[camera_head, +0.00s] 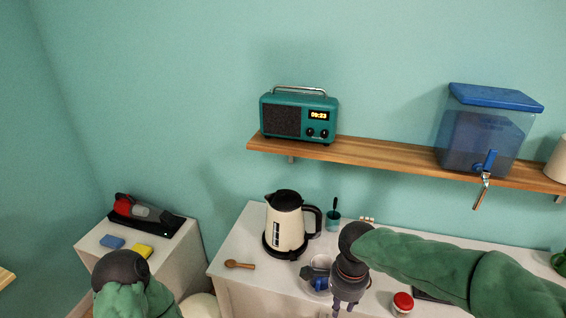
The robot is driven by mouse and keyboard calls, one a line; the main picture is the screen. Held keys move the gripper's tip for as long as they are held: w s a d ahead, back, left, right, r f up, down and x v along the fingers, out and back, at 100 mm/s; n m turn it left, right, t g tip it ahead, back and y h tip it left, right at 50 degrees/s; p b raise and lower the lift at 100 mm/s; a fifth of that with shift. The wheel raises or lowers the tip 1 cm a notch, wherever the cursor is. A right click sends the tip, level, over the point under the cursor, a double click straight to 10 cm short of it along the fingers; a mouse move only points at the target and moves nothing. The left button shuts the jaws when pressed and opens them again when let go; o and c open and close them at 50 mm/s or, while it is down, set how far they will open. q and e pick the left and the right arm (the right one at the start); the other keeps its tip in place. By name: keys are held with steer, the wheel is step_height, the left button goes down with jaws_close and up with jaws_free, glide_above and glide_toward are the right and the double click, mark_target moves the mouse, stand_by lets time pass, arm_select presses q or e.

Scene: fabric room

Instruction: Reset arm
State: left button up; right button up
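My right arm, in a green fabric sleeve, comes in from the right over the white counter (237,240). My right gripper (343,305) points down over the counter, beside a clear cup with a blue part (319,281). Its fingers look slightly apart, but the tips are small and near the bottom edge, so I cannot tell if it is open. Of my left arm only the green sleeve and dark joint show at the lower left. My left gripper is not in view.
A cream kettle (287,222), a wooden spoon (240,265), a teal cup (333,222) and a red-lidded jar (402,303) stand on the counter. A wooden shelf (385,155) above holds a teal radio (299,115) and a blue water dispenser (486,130). A side cabinet (95,240) is at left.

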steer(key=s+a+f+n+y, duration=0.1)
steer(key=a+f+n, duration=0.15)
steer(key=f, duration=0.75)
steer(key=s+a+f+n+y, duration=0.15)
steer(key=f+n, duration=0.25)
steer(key=f, duration=0.5)
steer(key=s+f+n, duration=0.2)
steer(key=s+f, duration=0.2)
steer(key=f, duration=0.3)
steer(key=s+f+n+y, duration=0.1)
steer(key=s+f+n, duration=0.2)
steer(key=s+f, duration=0.2)
step_height(320, 180, down, 3)
steer(key=shift+s+a+f, duration=0.1)
steer(key=shift+s+a, duration=0.05)
steer(key=shift+s, duration=0.1)
